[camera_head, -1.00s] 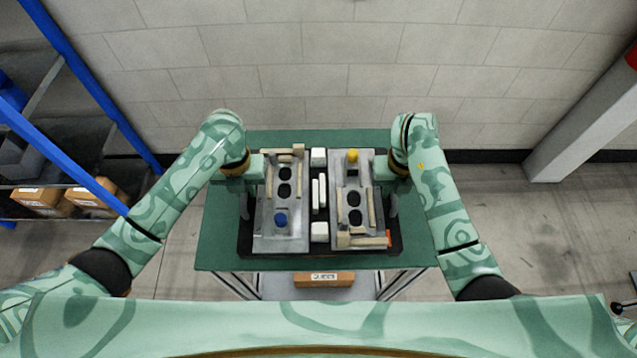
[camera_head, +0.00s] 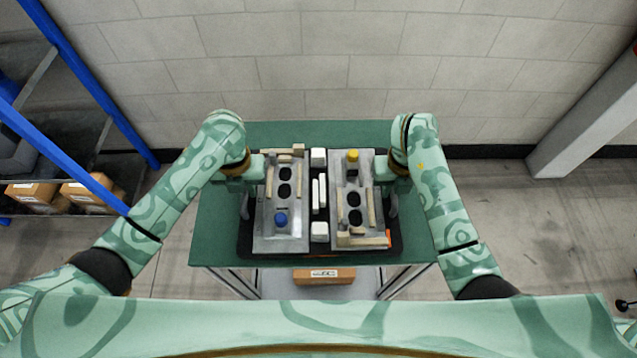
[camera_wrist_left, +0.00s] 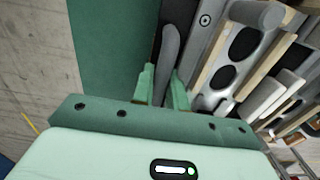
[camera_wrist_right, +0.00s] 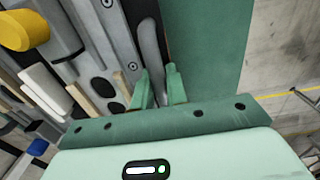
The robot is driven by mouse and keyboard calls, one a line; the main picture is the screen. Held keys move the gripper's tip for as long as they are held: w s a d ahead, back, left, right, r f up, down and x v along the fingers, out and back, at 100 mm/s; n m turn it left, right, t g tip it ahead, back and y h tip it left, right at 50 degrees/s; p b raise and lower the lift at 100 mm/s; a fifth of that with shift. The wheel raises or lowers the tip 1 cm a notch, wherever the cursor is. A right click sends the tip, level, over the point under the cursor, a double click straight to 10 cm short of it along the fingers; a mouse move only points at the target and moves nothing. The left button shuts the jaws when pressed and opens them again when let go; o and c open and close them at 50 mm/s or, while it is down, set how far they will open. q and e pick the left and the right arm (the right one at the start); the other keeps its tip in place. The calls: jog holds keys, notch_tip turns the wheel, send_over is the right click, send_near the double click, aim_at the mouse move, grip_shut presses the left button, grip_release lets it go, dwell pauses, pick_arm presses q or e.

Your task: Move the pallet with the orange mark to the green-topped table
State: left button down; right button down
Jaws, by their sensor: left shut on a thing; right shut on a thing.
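The black pallet (camera_head: 320,250) carries two grey fixture plates and has an orange mark (camera_head: 389,237) at its near right corner. It is level over the green-topped table (camera_head: 222,225); I cannot tell how large any gap beneath it is. My left gripper (camera_wrist_left: 163,82) is shut on the pallet's left grey handle (camera_wrist_left: 169,50). My right gripper (camera_wrist_right: 156,82) is shut on the right grey handle (camera_wrist_right: 150,48). The left plate holds a blue knob (camera_head: 281,218), the right plate a yellow one (camera_head: 352,155). White blocks (camera_head: 319,190) sit between the plates.
A cardboard box (camera_head: 324,276) lies on the table's lower shelf. A blue-framed rack (camera_head: 95,85) with boxes stands at the left. A pale block wall (camera_head: 320,60) is behind the table, and a grey post (camera_head: 580,125) stands at the right.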

pick_arm(q)
jog(key=shift+w+f+b, duration=0.1)
jog(key=shift+f+b, duration=0.4)
jog(key=shift+f, duration=0.15)
pick_arm(e)
jog(key=shift+f, duration=0.65)
pick_arm(q)
jog(key=c, duration=1.5)
grip_release()
pick_arm(e)
jog(key=c, duration=1.5)
grip_release()
pick_arm(q)
jog(key=shift+o, duration=0.5)
jog(key=shift+s, duration=0.2)
pick_arm(e)
jog(key=shift+o, duration=0.5)
jog(key=shift+s+r, duration=0.1)
jog(key=shift+s, duration=0.05)
pick_arm(q)
jog(key=shift+r, duration=0.15)
